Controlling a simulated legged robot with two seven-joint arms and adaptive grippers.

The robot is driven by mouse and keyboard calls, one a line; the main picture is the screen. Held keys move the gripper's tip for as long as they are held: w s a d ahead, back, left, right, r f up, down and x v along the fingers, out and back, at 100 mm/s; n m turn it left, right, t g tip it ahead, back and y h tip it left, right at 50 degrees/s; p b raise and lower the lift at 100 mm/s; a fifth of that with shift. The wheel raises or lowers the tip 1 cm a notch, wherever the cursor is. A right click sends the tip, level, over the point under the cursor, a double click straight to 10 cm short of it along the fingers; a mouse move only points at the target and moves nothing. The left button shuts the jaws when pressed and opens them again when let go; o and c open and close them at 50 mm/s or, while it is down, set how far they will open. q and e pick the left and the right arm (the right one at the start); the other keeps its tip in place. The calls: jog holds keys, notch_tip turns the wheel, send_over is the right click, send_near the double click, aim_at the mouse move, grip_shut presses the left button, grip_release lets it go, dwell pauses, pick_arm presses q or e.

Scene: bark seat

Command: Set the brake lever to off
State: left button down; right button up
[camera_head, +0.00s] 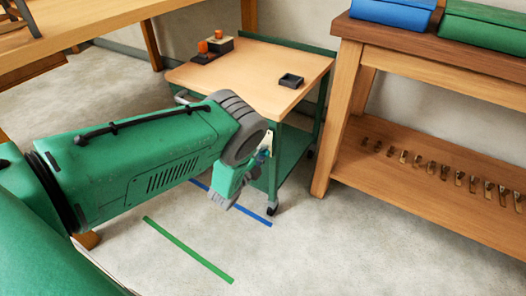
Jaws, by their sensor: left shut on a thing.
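A cart (262,75) with a wooden top and green frame stands on casters in the middle. My left gripper (252,172) is at the cart's near corner, low beside the front leg, below my large green wrist. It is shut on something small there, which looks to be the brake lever. The fingers and wrist hide most of the lever, so its setting cannot be read. A small pale tag (266,143) shows just above the gripper. My right gripper is not in view.
The cart top holds a small black tray (290,81) and a dark block with orange knobs (213,45). A wooden bench (345,110) stands close on the right, with several small metal pieces on its shelf. A green strip (188,250) and blue strip (255,215) mark the open floor.

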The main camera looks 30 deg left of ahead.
pick_arm(q)
jog(key=shift+s+d+f, duration=0.15)
jog(key=shift+s+f, duration=0.05)
jog(key=shift+f, duration=0.1)
jog(key=c, duration=1.4)
grip_release()
jog(key=shift+f, duration=0.1)
jog(key=shift+w, duration=0.15)
jog(key=shift+r, duration=0.2)
jog(key=s, duration=1.2)
jog(key=shift+a, duration=0.25)
